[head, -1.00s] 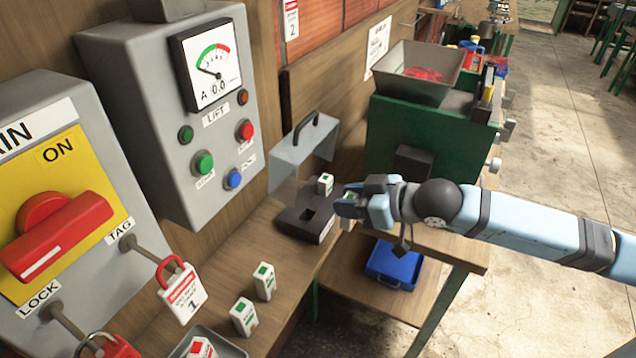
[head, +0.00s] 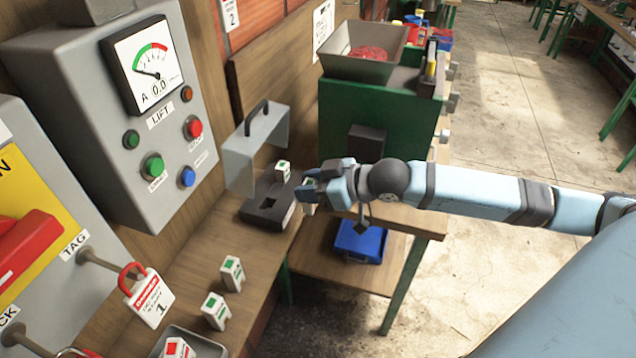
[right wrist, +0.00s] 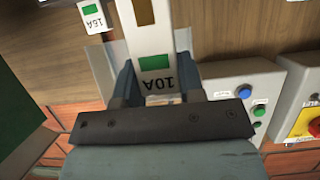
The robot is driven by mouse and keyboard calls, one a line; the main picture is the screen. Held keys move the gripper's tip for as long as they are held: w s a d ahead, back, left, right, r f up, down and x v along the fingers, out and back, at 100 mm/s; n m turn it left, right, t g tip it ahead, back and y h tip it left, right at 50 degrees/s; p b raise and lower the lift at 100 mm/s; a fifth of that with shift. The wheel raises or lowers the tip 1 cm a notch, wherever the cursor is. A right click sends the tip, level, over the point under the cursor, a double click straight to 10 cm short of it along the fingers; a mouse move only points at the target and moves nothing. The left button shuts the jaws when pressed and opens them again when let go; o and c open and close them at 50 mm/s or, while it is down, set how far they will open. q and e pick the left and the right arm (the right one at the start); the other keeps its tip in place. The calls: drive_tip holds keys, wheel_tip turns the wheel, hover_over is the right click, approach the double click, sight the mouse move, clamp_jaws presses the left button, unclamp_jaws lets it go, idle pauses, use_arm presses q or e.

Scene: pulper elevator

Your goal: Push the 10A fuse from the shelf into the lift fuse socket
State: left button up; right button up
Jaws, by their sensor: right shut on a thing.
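My right gripper (head: 312,188) is shut on the 10A fuse (head: 309,209), a white block with a green patch. In the right wrist view the fuse (right wrist: 154,62) sits between the fingers, its "10A" label upside down. In the head view the gripper is just right of the black lift fuse socket (head: 262,216), near the shelf's (head: 195,262) front edge. The held fuse looks apart from the socket's dark opening, though the exact gap is unclear. Another green-marked fuse (head: 283,171) stands at the socket's back; the right wrist view shows a fuse labelled 16A (right wrist: 92,16). My left gripper is out of view.
A grey cover with a black handle (head: 250,150) stands behind the socket. Two green-marked fuses (head: 232,273) (head: 215,310) stand on the shelf nearer. A red padlock with a tag (head: 148,297) hangs at left. The green machine (head: 350,110) stands beyond the gripper.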

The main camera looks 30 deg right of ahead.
drive_tip(key=w+a, duration=0.1)
drive_tip(key=w, duration=0.1)
drive_tip(key=w+a+p, duration=0.1)
drive_tip(key=w+a, duration=0.1)
drive_tip(key=w+a+p, duration=0.1)
drive_tip(key=w+a, duration=0.1)
drive_tip(key=shift+w+a+f, duration=0.1)
drive_tip(key=shift+w+f, duration=0.05)
drive_tip(key=shift+w, duration=0.2)
drive_tip(key=shift+p+x, duration=0.5)
drive_tip(key=shift+x, duration=0.35)
drive_tip(key=shift+w, duration=0.15)
drive_tip(key=shift+p, duration=0.5)
drive_tip(key=shift+f, duration=2.2)
idle(2.3)
drive_tip(key=o, duration=1)
drive_tip(key=shift+o, duration=0.2)
